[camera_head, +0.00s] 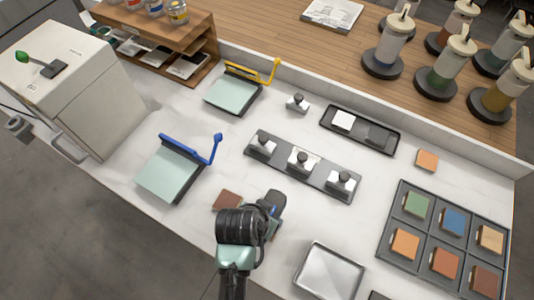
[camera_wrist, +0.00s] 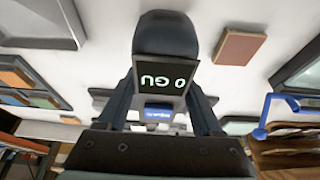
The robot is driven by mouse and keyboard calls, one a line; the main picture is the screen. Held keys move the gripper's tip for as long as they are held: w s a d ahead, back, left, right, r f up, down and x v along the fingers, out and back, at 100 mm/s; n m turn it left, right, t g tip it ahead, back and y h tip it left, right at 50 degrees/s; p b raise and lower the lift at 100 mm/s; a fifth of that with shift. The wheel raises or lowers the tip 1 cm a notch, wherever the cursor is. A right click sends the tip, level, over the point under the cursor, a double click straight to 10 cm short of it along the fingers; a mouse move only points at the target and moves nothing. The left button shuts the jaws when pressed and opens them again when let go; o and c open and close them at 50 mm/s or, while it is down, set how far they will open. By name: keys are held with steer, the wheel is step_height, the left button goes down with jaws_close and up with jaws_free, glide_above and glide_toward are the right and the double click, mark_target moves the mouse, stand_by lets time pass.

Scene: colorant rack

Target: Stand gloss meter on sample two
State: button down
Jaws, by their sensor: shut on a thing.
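My gripper (camera_head: 268,212) is over the front middle of the bench, shut on the dark gloss meter (camera_head: 274,200). In the wrist view the gloss meter (camera_wrist: 165,35) sits between my two fingers (camera_wrist: 163,100), its screen reading "0 GU". A reddish-brown tile (camera_head: 226,199) lies on the white bench just left of the gripper; it also shows in the wrist view (camera_wrist: 240,47). An orange tile (camera_head: 427,159) lies alone at right. A grey compartment tray (camera_head: 426,231) at right holds several coloured tiles. I see no readable label for sample two. The gloss meter's underside is hidden.
A dark rack (camera_head: 277,167) with several knobbed blocks stands behind the gripper. A metal tray (camera_head: 329,272) is at front right. A blue-handled board (camera_head: 168,176) and a yellow-handled board (camera_head: 232,94) are left. A black tray (camera_head: 380,147) is behind. Bare bench lies between them.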

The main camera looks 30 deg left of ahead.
steer(key=shift+f, duration=1.7)
steer(key=shift+f, duration=0.1)
steer(key=shift+f, duration=0.15)
steer(key=shift+c, duration=0.2)
jaws_free()
steer(key=v, duration=1.2)
steer(key=shift+r, duration=0.25)
